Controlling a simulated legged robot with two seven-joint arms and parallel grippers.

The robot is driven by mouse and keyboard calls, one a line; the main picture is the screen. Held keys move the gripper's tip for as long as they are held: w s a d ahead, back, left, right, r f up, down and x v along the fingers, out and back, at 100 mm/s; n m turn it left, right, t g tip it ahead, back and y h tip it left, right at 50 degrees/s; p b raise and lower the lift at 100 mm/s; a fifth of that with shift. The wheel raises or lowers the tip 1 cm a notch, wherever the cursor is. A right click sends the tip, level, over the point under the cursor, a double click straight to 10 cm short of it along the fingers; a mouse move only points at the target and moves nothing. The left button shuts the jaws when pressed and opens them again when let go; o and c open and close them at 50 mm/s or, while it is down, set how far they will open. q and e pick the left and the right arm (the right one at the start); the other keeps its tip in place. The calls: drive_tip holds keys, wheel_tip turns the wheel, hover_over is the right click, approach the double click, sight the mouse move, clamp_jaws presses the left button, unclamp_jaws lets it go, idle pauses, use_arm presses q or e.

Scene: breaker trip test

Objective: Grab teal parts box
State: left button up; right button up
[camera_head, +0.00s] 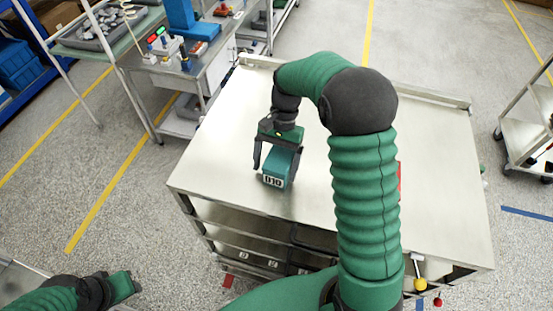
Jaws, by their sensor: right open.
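The teal parts box (281,168), with a white label with dark characters on its near face, sits on the pale top of a metal cart (222,150), near its left front edge. My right gripper (276,156) is directly above the box, pointing down, with its jaws open. One dark finger shows at the left side of the box. The other finger is hard to make out, and I cannot tell whether the fingers touch the box. My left gripper (126,286) is low at the left, away from the cart; its jaws are too small to read.
Most of the cart top is bare, with a raised rim at the back. A red item (399,178) shows partly behind my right arm. A workbench (213,62) with trays and tools stands back left. A shelf cart (528,125) stands at right.

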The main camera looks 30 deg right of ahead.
drive_tip(key=shift+d+f, duration=0.1)
drive_tip(key=shift+d, duration=0.5)
drive_tip(key=shift+s+d+f, duration=0.15)
drive_tip(key=shift+s+d, duration=0.05)
drive_tip(key=shift+d, duration=0.3)
drive_tip(key=shift+w+a, duration=0.1)
drive_tip(key=shift+a, duration=0.75)
drive_tip(key=shift+d+f, duration=0.1)
drive_tip(key=shift+d, duration=0.45)
drive_tip(key=c, duration=1.1)
drive_tip(key=shift+a, duration=0.15)
drive_tip(key=c, duration=0.7)
use_arm(q)
drive_tip(key=shift+s+d+r, duration=0.1)
drive_tip(key=shift+d+r, duration=0.1)
drive_tip(key=shift+d, duration=0.4)
use_arm(e)
drive_tip(key=shift+a, duration=0.1)
